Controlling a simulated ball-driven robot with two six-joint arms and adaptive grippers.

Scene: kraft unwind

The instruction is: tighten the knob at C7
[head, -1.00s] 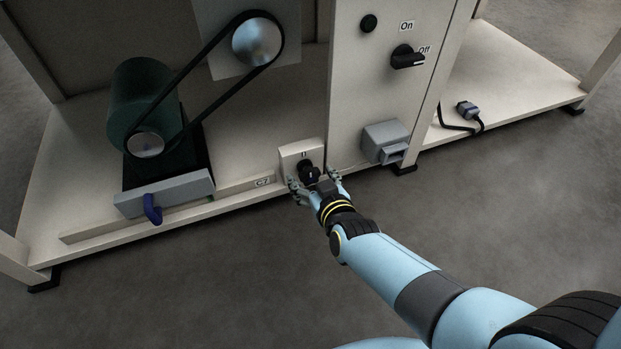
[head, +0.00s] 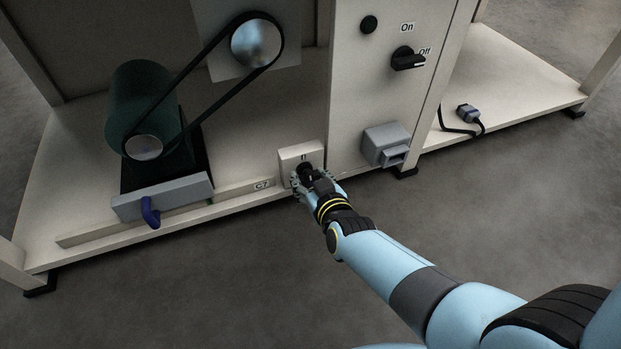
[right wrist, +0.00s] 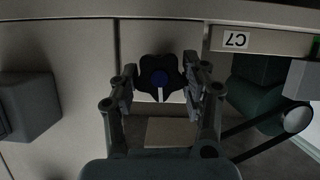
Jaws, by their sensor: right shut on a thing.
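The knob (head: 305,170) is black and lobed, on a small pale box (head: 289,154) at the low front edge of the machine, beside the C7 label (head: 262,184). My right gripper (head: 309,178) is shut on the knob, with a finger on either side in the right wrist view (right wrist: 161,83). It partly hides the knob in the head view. My left gripper is not in view.
A green motor (head: 145,105) with a black belt (head: 200,110) stands at left, above a grey block with a blue handle (head: 150,212). A grey box (head: 384,143) juts out right of the knob. An On/Off switch (head: 408,58) is higher up. The floor in front is clear.

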